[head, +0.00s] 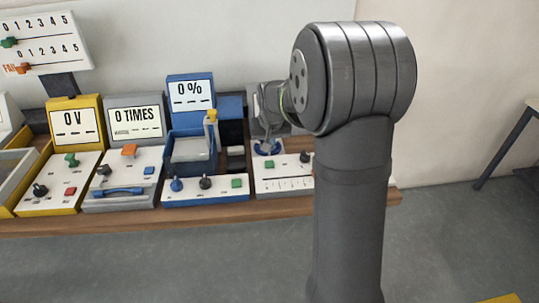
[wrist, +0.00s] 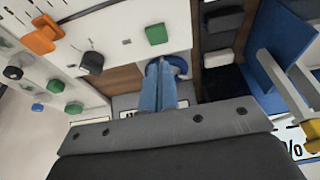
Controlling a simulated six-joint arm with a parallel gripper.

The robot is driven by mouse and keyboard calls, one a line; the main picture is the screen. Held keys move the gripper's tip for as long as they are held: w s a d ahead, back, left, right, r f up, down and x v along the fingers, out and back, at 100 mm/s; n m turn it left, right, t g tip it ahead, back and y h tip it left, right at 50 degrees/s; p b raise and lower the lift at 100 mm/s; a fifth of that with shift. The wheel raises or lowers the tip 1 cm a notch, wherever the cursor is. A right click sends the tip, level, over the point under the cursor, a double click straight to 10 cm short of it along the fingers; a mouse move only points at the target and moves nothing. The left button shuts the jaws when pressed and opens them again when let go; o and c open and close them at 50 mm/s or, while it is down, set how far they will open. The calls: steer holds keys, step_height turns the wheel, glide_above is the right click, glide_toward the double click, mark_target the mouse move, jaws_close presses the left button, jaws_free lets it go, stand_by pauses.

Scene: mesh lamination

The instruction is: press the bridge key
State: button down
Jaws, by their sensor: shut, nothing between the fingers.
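My gripper (head: 266,138) is over the back of the right-hand white console (head: 262,185), beside a round blue part. In the wrist view, my blue fingers (wrist: 160,66) are together and empty, overlapping the round blue part (wrist: 180,66); contact cannot be told. A green key (head: 270,164) and a black knob (head: 304,157) are on this console's face; the wrist view shows the green key (wrist: 156,34) just beyond my fingertips and the black knob (wrist: 91,62) left of it. No label legibly names the bridge key.
A blue station (head: 205,186) with an open tray and "0 %" display stands left of this console. Further left are a grey station (head: 122,200) reading "0 TIMES" and a yellow one (head: 45,207) reading "0 V". My arm hides the bench's right part in the head view.

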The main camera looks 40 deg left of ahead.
steer(key=v, duration=0.6)
stand_by(1.0)
steer(key=c, duration=1.8)
jaws_free()
steer(key=shift+w, duration=0.1)
steer(key=shift+c, duration=0.2)
steer(key=o, duration=0.4)
steer(key=shift+w+f, duration=0.1)
steer(key=shift+w, duration=0.25)
steer(key=shift+c, duration=0.2)
steer(key=o, duration=1.1)
steer(key=w+t, duration=0.1)
steer(key=w+t+y, duration=0.1)
steer(key=w, duration=0.1)
steer(key=w+d+t+y, duration=0.1)
steer(key=w, duration=0.1)
steer(key=shift+m, duration=0.3)
steer(key=o, duration=0.4)
steer(key=w+r+t+y, duration=0.1)
steer(key=w+d+r+t+y, duration=0.1)
steer(key=w+t, duration=0.1)
steer(key=shift+w+y, duration=0.1)
steer(key=shift+y, duration=0.2)
steer(key=w+a, duration=0.2)
steer(key=w+a+f+y, duration=0.1)
steer(key=w+a, duration=0.1)
steer(key=w+a+f+t+y, duration=0.1)
steer(key=w+a, duration=0.1)
steer(key=shift+w+a, duration=0.25)
